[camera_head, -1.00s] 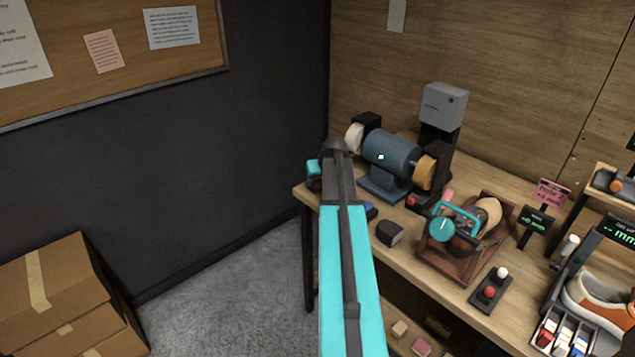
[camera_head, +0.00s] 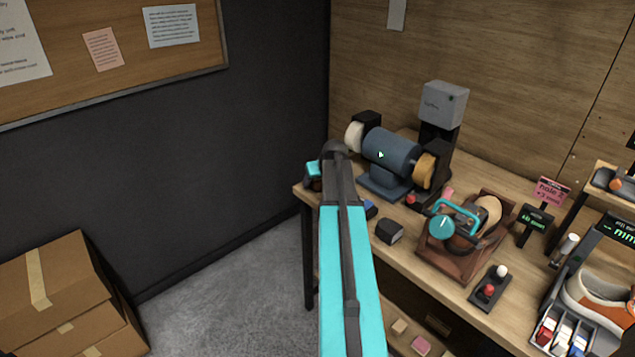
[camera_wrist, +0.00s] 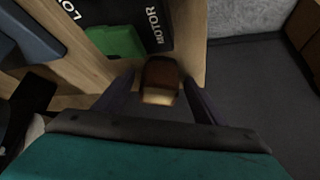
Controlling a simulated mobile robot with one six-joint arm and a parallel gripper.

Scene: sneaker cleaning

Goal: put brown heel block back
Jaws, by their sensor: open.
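The brown heel block (camera_wrist: 160,74) shows in the wrist view, near the edge of the wooden bench. It has a brown top and a paler tan end facing the camera. My gripper (camera_wrist: 158,88) is open, with one dark finger on each side of the block. A gap shows between the block and each finger. In the head view my teal arm hides most of the gripper, and I cannot make out the block there.
A bench grinder (camera_head: 392,158) stands at the back of the bench (camera_head: 405,262). A dark block (camera_head: 389,232) and a wooden cradle (camera_head: 448,262) lie to the right. The wrist view shows a panel marked MOTOR (camera_wrist: 155,26) with a green part (camera_wrist: 112,42). Cardboard boxes (camera_head: 55,290) stand at left.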

